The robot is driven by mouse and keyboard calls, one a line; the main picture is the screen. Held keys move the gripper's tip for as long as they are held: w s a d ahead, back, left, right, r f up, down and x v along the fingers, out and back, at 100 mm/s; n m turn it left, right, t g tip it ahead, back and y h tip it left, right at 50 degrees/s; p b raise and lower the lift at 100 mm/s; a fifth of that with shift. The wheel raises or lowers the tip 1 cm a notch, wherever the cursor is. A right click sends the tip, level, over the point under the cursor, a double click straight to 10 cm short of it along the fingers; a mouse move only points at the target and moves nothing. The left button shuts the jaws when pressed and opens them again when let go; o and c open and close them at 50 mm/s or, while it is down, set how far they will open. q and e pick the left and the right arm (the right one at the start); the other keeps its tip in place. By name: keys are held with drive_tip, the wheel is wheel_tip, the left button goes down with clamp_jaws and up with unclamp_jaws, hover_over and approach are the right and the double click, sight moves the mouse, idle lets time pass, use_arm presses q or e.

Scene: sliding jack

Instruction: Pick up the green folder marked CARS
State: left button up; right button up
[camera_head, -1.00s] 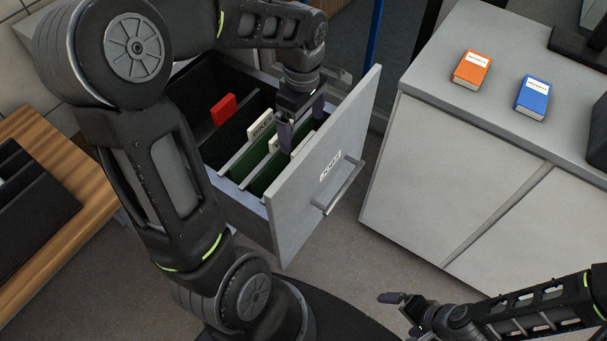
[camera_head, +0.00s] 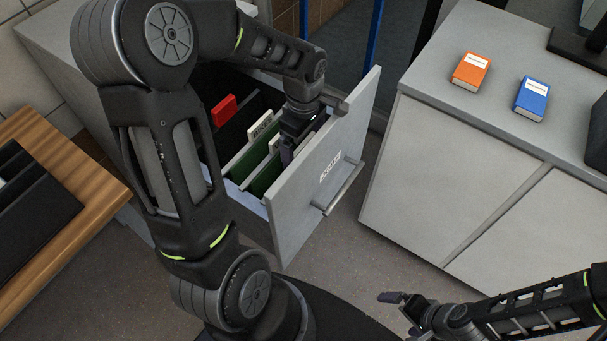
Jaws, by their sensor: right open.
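Green folders with white tabs stand in the open drawer. The rear one is a green folder with a tab reading BIKES (camera_head: 263,126). In front of it stands another green folder (camera_head: 264,178), its tab mostly hidden by my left gripper. I cannot read CARS on any tab. My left gripper (camera_head: 290,150) points down into the drawer among the front folders' tabs. Its fingers are partly hidden, so I cannot tell whether it is open or touching a folder. My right gripper (camera_head: 400,313) is open and empty at the bottom right, away from the drawer.
The grey drawer front (camera_head: 320,180) has a label and handle (camera_head: 345,188). An orange book (camera_head: 470,70) and a blue book (camera_head: 532,98) lie on the grey cabinet (camera_head: 470,150). A wooden table (camera_head: 85,185) is at left.

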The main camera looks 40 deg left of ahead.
use_arm(q)
drive_tip(key=shift+c, duration=0.2)
idle(0.3)
drive_tip(key=c, duration=2)
